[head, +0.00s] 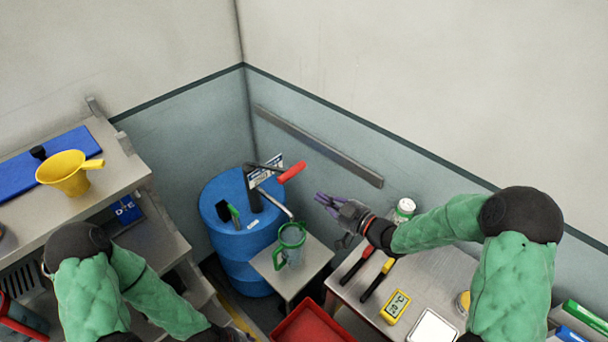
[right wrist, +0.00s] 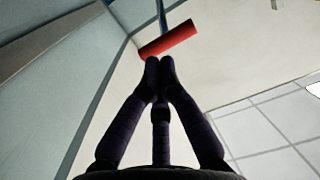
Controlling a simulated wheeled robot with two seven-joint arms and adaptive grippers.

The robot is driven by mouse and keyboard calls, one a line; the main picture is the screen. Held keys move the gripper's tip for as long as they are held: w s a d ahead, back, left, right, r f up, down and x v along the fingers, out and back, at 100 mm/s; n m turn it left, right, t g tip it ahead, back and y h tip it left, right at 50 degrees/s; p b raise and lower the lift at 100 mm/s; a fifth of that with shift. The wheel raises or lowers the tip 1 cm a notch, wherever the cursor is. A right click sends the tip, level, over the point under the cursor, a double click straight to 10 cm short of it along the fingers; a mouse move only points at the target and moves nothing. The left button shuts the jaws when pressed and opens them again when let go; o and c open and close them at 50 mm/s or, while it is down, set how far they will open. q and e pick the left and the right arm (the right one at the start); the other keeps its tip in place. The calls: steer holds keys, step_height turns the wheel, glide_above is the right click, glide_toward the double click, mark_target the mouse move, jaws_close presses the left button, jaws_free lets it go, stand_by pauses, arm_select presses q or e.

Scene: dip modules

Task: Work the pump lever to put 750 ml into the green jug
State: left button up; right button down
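The hand pump (head: 254,195) stands on top of a blue drum (head: 230,265). Its lever ends in a red grip (head: 292,172), raised and pointing right. The red grip also shows in the right wrist view (right wrist: 168,39), just beyond my fingertips. The pump's spout (head: 275,203) reaches toward the green jug (head: 291,244), which stands upright on a small grey stand (head: 315,258). I cannot tell the level in the jug. My right gripper (head: 322,202) is right of and below the red grip; its fingertips (right wrist: 159,66) are together and hold nothing.
A bench (head: 445,270) on the right holds a white-lidded tub (head: 404,209), tools and a yellow meter (head: 395,307). A red tray (head: 313,325) is low at the front. A yellow funnel (head: 66,173) sits on the left shelf. A rail (head: 320,147) runs along the wall behind.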

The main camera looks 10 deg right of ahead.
steer(key=w+a+r+g+h+p, duration=0.1)
steer(key=w+a+r+p, duration=0.1)
steer(key=r, duration=0.9)
steer(key=shift+w+a+h+p, duration=0.3)
steer(key=shift+w+a, duration=0.15)
steer(key=shift+w, duration=0.55)
steer(key=shift+r, duration=0.1)
steer(key=b, duration=0.1)
glide_above(292, 171)
steer(key=r+x, duration=0.1)
steer(key=x, duration=0.1)
step_height(292, 171, down, 3)
steer(key=shift+w+a+f, duration=0.1)
steer(key=shift+w+a, duration=0.05)
steer(key=shift+w, duration=0.05)
steer(key=f, duration=0.1)
steer(key=s+d+f, duration=0.1)
steer(key=shift+s+d+f+m, duration=0.15)
steer(key=shift+s+f+m, duration=0.1)
steer(key=shift+s+m, duration=0.05)
steer(key=shift+s+f, duration=0.15)
steer(key=shift+f, duration=0.2)
steer(key=shift+d, duration=0.1)
steer(key=shift+b, duration=0.3)
